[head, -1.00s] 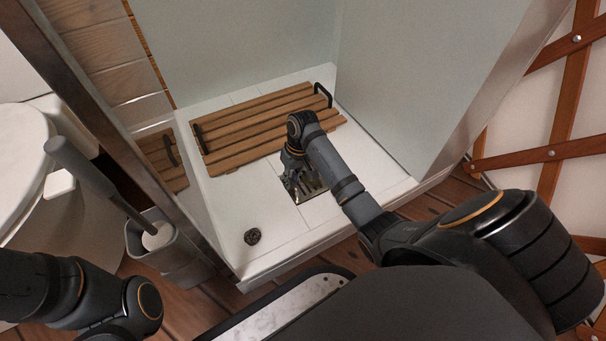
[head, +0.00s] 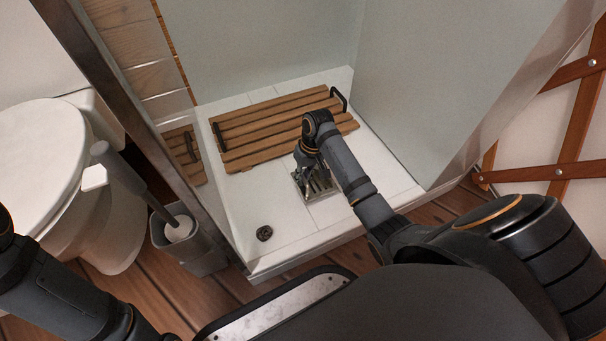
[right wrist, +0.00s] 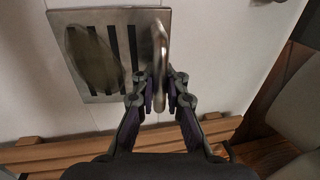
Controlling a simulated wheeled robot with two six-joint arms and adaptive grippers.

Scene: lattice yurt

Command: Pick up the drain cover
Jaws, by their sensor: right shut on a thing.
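The drain cover is a square metal plate with dark slots (head: 325,184) on the white shower floor. It fills the upper left of the right wrist view (right wrist: 150,18), where a raised metal loop handle (right wrist: 159,45) stands at its right side. My right gripper (head: 306,185) is over the cover and hides part of it in the head view. In the right wrist view its two fingers (right wrist: 159,88) are shut on the handle, one on each side. I cannot tell whether the cover is lifted. My left arm enters at the lower left; its gripper is out of view.
A slatted wooden mat (head: 265,125) with black handles lies behind the cover. A small dark round thing (head: 264,233) is on the shower floor (head: 290,228), front left. A toilet brush holder (head: 190,245) and a toilet (head: 40,150) stand left. A wall panel (head: 440,90) bounds the right.

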